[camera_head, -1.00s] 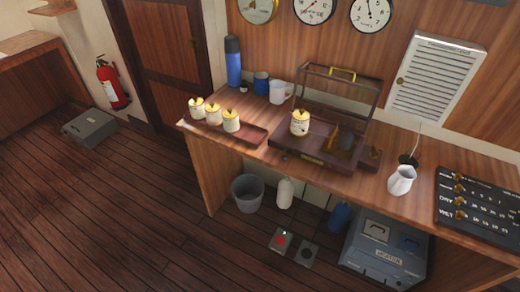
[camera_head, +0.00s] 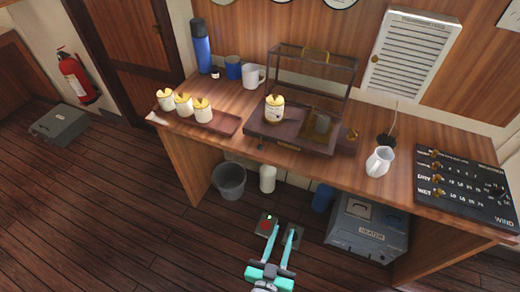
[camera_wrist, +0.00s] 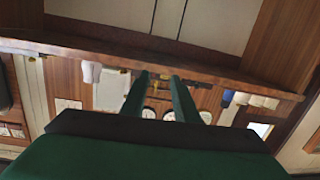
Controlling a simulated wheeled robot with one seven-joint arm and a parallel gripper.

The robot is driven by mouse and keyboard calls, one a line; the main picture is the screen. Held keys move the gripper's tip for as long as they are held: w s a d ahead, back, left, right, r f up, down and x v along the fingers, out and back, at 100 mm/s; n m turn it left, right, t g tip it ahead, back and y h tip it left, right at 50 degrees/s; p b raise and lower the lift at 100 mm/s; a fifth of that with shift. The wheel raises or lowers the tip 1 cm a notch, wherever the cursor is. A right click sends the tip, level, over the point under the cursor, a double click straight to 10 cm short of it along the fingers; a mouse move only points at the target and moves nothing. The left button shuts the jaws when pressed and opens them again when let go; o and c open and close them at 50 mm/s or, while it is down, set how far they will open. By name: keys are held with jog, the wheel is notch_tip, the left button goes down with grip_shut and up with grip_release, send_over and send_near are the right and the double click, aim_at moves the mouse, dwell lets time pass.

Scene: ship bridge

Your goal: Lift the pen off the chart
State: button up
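The recording instrument has a dark wooden base (camera_head: 258,129) and stands on the desk. Its white chart drum (camera_head: 274,108) with a brass top stands upright at the left of the base. Dark and brass mechanism parts (camera_head: 318,121) sit to the right of the drum. The glazed cover (camera_head: 313,70) stands raised at the back. The pen is too small to make out against the drum. My gripper (camera_head: 281,230) is low in front of the desk, below the instrument and apart from it. Its two teal fingers are spread and empty; they also show spread in the wrist view (camera_wrist: 160,85).
A tray (camera_head: 226,128) with three similar drums lies left of the instrument. A blue flask (camera_head: 200,48), a blue mug (camera_head: 233,66) and a white mug (camera_head: 253,75) stand behind. A white jug (camera_head: 379,161) stands right. A bin (camera_head: 229,180) and a grey case (camera_head: 368,228) are under the desk.

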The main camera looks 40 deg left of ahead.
aim_at(260, 149)
jog(key=w+a+r+n+y, duration=0.1)
jog(key=w+a+r, duration=0.1)
jog(key=w+a, duration=0.4)
jog(key=w+a+r+n+y, duration=0.2)
jog(key=w+a, duration=0.5)
jog(key=a, duration=0.2)
jog(key=w+a+r+n+g+y, duration=0.1)
jog(key=w+a+r, duration=0.1)
jog(key=w+a, duration=0.4)
jog(key=shift+w+a+r+n+y, duration=0.15)
jog(key=shift+w+a+n+y, duration=0.15)
jog(key=shift+a, duration=0.45)
jog(key=shift+c, duration=0.4)
grip_shut()
